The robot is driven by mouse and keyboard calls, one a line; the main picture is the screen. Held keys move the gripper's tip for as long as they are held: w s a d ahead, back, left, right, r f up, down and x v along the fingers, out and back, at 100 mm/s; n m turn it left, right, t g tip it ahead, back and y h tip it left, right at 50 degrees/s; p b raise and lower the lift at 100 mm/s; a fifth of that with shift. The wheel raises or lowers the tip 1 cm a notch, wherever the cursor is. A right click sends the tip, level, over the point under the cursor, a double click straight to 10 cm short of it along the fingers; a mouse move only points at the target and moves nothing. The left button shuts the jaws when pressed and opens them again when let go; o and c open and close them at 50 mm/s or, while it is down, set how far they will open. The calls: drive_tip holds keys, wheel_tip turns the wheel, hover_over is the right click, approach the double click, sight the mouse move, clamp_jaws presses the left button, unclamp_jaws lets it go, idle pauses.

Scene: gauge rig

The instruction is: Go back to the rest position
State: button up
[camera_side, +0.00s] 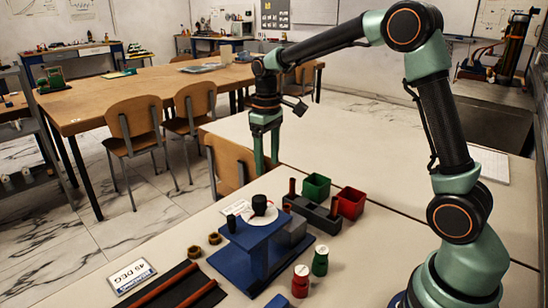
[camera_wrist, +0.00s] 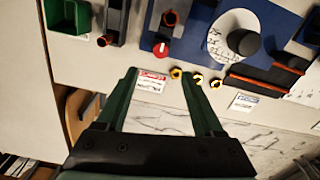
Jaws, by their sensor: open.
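My gripper (camera_side: 266,168) hangs from the raised arm with its fingers pointing down, above the table's far edge near the wooden chair. Its two green fingers are apart with nothing between them. In the wrist view my gripper (camera_wrist: 159,74) also shows open, and a red-marked card (camera_wrist: 152,82) is seen beyond the gap, not held. The gripper is clear of the blue gauge stand (camera_side: 240,250), which stands nearer the side camera and carries a white dial with a black knob (camera_side: 259,204).
A green bin (camera_side: 316,187), a red bin (camera_side: 351,203) and a dark peg block (camera_side: 312,214) stand behind the stand. A red cylinder (camera_side: 300,281) and a green cylinder (camera_side: 320,261) stand in front. Brass rings (camera_side: 194,252) and a label card (camera_side: 132,277) lie left. The table's far part is clear.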

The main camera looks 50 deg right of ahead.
drive_tip(key=shift+r, duration=0.1)
drive_tip(key=s+a+r+m+t, duration=0.1)
drive_tip(key=s+a+r+t, duration=0.1)
drive_tip(key=s, duration=0.6)
drive_tip(key=s+a+r+m+t, duration=0.1)
drive_tip(key=s+a+r+t, duration=0.1)
drive_tip(key=s, duration=0.6)
drive_tip(key=shift+r+t, duration=0.8)
drive_tip(key=shift+r, duration=0.15)
drive_tip(key=shift+a, duration=0.1)
